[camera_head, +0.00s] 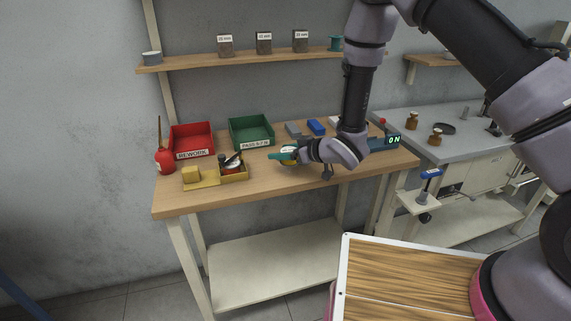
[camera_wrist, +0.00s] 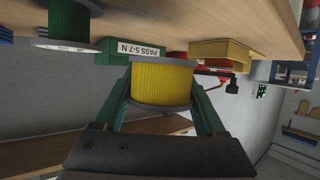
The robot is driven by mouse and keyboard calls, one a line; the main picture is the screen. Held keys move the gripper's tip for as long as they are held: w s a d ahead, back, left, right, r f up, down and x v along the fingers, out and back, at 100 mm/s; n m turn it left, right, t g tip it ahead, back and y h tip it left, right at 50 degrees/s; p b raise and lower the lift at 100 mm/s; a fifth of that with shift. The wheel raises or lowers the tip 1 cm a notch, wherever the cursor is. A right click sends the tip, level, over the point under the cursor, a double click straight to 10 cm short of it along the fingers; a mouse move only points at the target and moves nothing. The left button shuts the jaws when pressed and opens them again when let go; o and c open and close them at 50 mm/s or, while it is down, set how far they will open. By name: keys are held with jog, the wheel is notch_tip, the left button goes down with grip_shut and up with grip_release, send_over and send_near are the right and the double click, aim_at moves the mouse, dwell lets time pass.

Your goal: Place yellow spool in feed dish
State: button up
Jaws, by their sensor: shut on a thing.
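The yellow spool (camera_wrist: 162,84) is between the two green fingers of my gripper (camera_head: 284,155) in the wrist view. The fingers are shut on its sides, and a grey flange shows at its end. In the head view my gripper is over the front middle of the wooden workbench (camera_head: 230,194), and the spool is mostly hidden by the fingers. I cannot pick out the feed dish with certainty.
A green tray (camera_head: 251,142) marked PASS, a red REWORK tray (camera_head: 192,154) and a red bottle (camera_head: 165,160) stand on the bench. A green spool (camera_wrist: 68,20) appears upside down in the wrist view.

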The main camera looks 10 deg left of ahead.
aim_at(283, 171)
jog(key=shift+f, duration=2.25)
jog(key=o, duration=1.5)
jog(key=shift+f, duration=0.15)
jog(key=shift+c, duration=0.2)
